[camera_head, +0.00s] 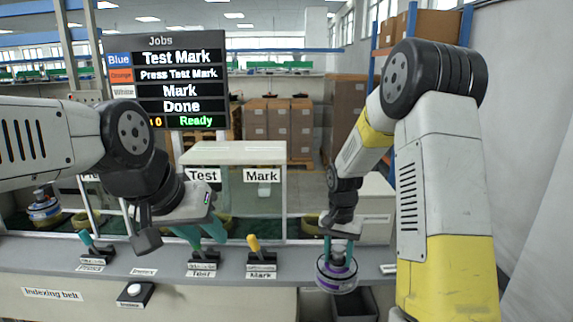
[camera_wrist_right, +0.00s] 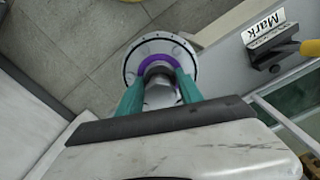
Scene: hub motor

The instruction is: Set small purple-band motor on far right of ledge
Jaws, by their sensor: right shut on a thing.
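The small motor with the purple band (camera_head: 337,274) hangs in my right gripper (camera_head: 338,258), at the front edge of the ledge (camera_head: 300,262). The right wrist view shows its round pale flange and purple ring (camera_wrist_right: 150,50), with the two teal fingers (camera_wrist_right: 160,88) closed on its central hub. The floor shows beyond the motor in that view. My left gripper (camera_head: 208,240) is near the Test lever (camera_head: 203,258), its teal fingers apart with nothing seen between them. The lever's handle is partly hidden.
The yellow Mark lever (camera_head: 255,246) stands left of the motor, and a green lever (camera_head: 88,240) is at far left. A black button box (camera_head: 134,294) sits at the front. Another motor (camera_head: 43,209) is behind glass at left. A dark bin (camera_head: 354,304) is below the ledge.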

